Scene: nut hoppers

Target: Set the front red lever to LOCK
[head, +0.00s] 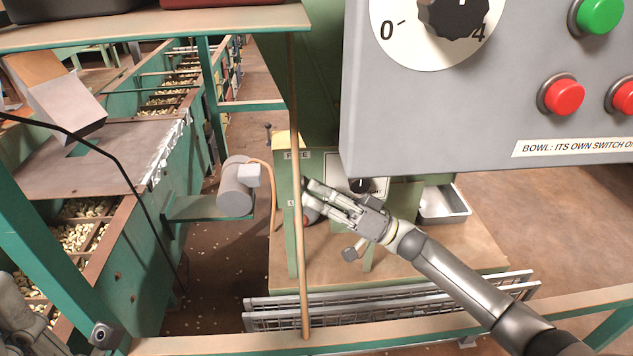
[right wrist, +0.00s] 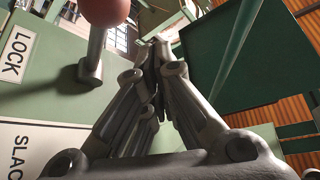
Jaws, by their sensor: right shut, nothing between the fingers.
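The red lever's ball knob (right wrist: 106,8) is at the top of the right wrist view, on a grey stem that meets a pale green panel. A LOCK label (right wrist: 17,55) is left of the stem, and a label reading SLAC, cut off, is below it. In the head view the red knob (head: 311,214) shows partly behind my right gripper (head: 306,186). That gripper is shut and empty, its fingertips (right wrist: 153,48) to the right of the knob and apart from it in the wrist view. I cannot tell the lever's exact setting. Grey parts, perhaps of my left gripper, show at the lower left.
A grey control box (head: 440,120) with a dial and buttons hangs at the upper right. A wooden pole (head: 298,250) stands just left of my right gripper. A grey motor (head: 236,187) is farther left. A metal tray (head: 443,204) lies to the right. A green rail crosses the front.

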